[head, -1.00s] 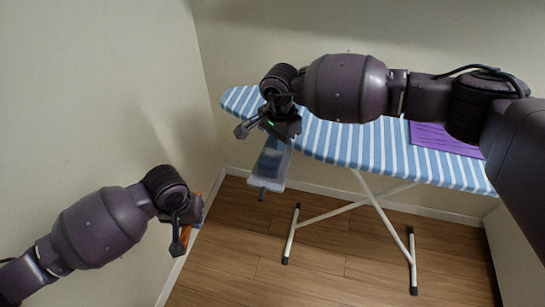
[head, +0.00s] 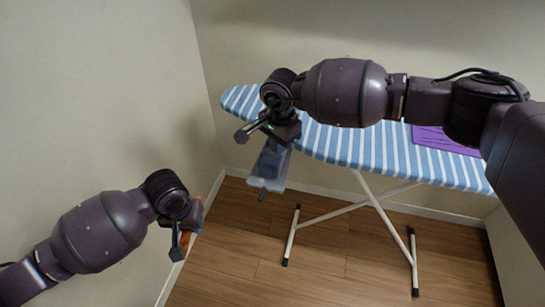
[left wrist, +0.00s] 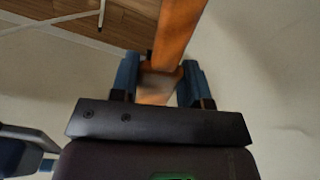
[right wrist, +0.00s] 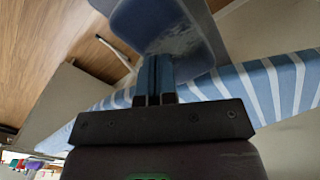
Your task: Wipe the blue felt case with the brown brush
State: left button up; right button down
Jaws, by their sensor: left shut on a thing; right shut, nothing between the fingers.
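The brown brush (left wrist: 180,30), orange-brown, is between the blue fingers of my left gripper (left wrist: 160,78), which is shut on it. In the head view only a bit of the brush (head: 187,243) shows behind the left hand, at the lower left. The blue felt case (head: 270,168) hangs in front of the ironing board, just below my right gripper (head: 275,143). In the right wrist view the case (right wrist: 160,22), with a pale smudged patch, lies at the tips of the shut fingers (right wrist: 154,78). I cannot see how the fingertips meet it. Brush and case are apart.
The blue-and-white striped ironing board (head: 350,145) stands along the back wall on white legs (head: 380,215). A purple cloth (head: 445,141) lies on its right part. A plain wall rises at the left. The wooden floor (head: 325,255) in front is clear.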

pick_arm(q)
jog(key=shift+r, duration=0.1)
pick_arm(e)
jog(key=shift+r, duration=0.15)
